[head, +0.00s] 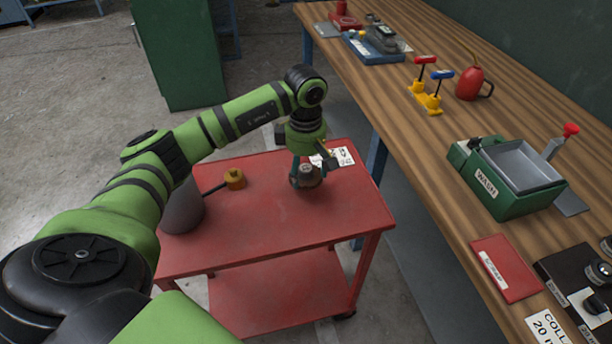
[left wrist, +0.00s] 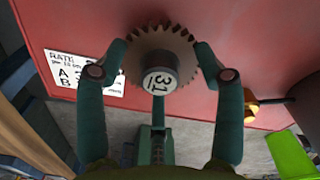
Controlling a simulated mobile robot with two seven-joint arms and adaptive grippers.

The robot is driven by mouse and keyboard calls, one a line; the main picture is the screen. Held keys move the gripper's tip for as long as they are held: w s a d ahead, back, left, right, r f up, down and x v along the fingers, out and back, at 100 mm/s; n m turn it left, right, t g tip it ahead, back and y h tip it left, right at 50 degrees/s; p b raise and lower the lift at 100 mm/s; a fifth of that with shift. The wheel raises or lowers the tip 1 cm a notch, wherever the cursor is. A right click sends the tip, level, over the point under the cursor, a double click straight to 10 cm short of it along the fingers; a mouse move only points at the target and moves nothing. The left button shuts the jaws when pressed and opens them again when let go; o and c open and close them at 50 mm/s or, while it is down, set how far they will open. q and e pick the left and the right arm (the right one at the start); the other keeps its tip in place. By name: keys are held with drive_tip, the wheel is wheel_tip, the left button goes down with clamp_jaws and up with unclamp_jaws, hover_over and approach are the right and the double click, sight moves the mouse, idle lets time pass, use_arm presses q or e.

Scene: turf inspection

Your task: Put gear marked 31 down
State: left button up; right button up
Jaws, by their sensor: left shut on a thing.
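The gear marked 31 (left wrist: 157,55) is a brown toothed disc with a grey hub carrying a white "31" label. It shows in the left wrist view between the two fingers of my left gripper (left wrist: 154,66). In the head view the gear (head: 307,180) is in the same gripper (head: 305,172), over the red cart (head: 270,226). The fingers are shut on the gear from both sides. I cannot tell whether the gear touches the cart top. My right gripper is in neither view.
A grey cylinder (head: 182,208) and a yellow-brown knob on a dark rod (head: 234,179) are on the cart's left. A white printed card (head: 345,156) lies at its back right. The cart's front is clear. The wooden bench (head: 430,150) with a green WASH tray (head: 505,190) runs along the right.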

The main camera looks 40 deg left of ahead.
sight(306, 179)
use_arm(q)
wheel_tip(306, 179, down, 3)
drive_tip(key=shift+f+p, duration=0.15)
drive_tip(key=shift+p, duration=0.25)
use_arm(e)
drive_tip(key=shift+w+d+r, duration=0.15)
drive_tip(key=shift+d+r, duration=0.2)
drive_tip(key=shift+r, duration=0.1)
use_arm(q)
drive_tip(key=shift+f, duration=0.1)
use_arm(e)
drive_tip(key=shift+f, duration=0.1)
use_arm(q)
drive_tip(key=shift+f+b, duration=0.15)
drive_tip(key=shift+b, duration=0.15)
drive_tip(key=o, duration=1.1)
drive_tip(key=shift+o, duration=0.2)
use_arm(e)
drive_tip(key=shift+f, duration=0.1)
use_arm(q)
drive_tip(key=shift+r, duration=0.25)
wheel_tip(306, 179, up, 12)
drive_tip(key=shift+b, duration=0.85)
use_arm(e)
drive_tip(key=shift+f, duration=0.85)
